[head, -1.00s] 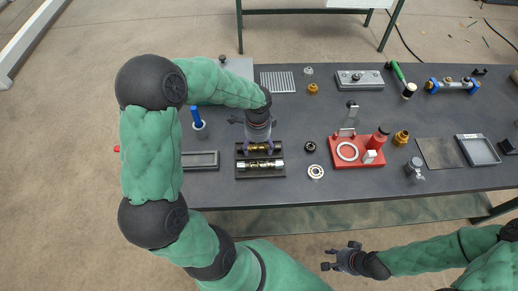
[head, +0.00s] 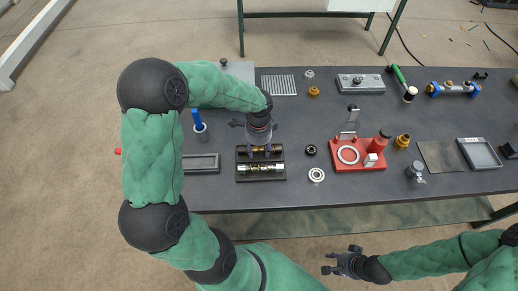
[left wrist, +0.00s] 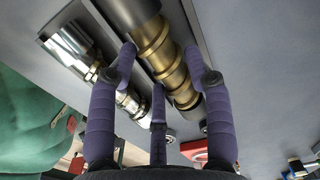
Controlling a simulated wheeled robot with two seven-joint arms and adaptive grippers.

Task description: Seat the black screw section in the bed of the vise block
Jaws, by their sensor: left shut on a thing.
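The dark screw section (head: 245,149), with bronze-coloured flights, lies lengthwise at the far side of a dark block (head: 283,178). In the left wrist view the screw section (left wrist: 148,38) has a dark grey end and bronze spiral ridges. My left gripper (head: 260,151) is over its middle, pointing down, with its fingers (left wrist: 164,66) shut on it from both sides. A silver screw (head: 262,168) lies parallel in the near side of the block. Whether the dark screw section touches the block's bed is hidden. My right gripper (head: 343,263) is empty, in front of the table, fingers apart.
A grey tray (head: 201,170) stands just left of the block. A black ring (head: 311,150) and a bearing (head: 316,174) lie to its right. A red fixture (head: 345,165) stands further right. A grey clamp plate (head: 361,90) is at the back.

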